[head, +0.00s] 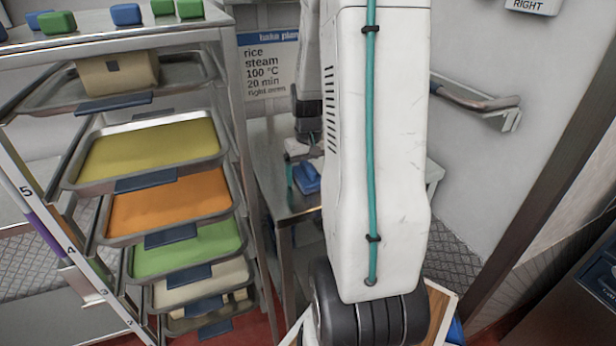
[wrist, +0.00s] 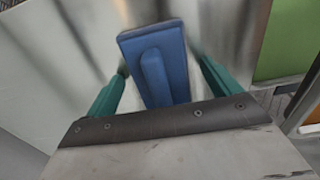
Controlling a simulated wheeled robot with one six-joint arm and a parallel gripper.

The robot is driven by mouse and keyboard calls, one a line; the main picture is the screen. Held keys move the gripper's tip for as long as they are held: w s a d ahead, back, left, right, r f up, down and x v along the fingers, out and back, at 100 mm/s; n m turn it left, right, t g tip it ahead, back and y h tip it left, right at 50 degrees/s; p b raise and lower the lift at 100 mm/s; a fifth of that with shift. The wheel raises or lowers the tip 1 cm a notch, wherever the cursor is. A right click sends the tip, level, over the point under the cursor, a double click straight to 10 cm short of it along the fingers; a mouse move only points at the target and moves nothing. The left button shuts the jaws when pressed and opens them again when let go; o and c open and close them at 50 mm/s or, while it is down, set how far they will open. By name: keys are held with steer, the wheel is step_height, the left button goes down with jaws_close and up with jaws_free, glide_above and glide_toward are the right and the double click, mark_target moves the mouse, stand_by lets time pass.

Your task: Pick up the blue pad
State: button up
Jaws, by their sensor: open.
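The blue pad (wrist: 177,50) lies on a steel table top and has a raised grip along its middle. In the wrist view it sits between the two teal fingers of my gripper (wrist: 163,85), with a small gap visible on the right side. The left finger is close to the pad's edge, and I cannot tell if it touches. In the head view the blue pad (head: 307,178) is on the small table, just below my gripper (head: 303,172). My gripper is open. My arm hides part of the table.
A tray rack (head: 240,150) with several colored trays stands left of the steel table (head: 262,150). Small blue and green blocks sit on its top. A wall rail (head: 470,98) is at the right. A baking plan sign (head: 268,65) hangs behind.

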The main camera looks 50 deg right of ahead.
steer(key=c, duration=1.1)
steer(key=shift+c, duration=0.2)
steer(key=shift+r, duration=0.15)
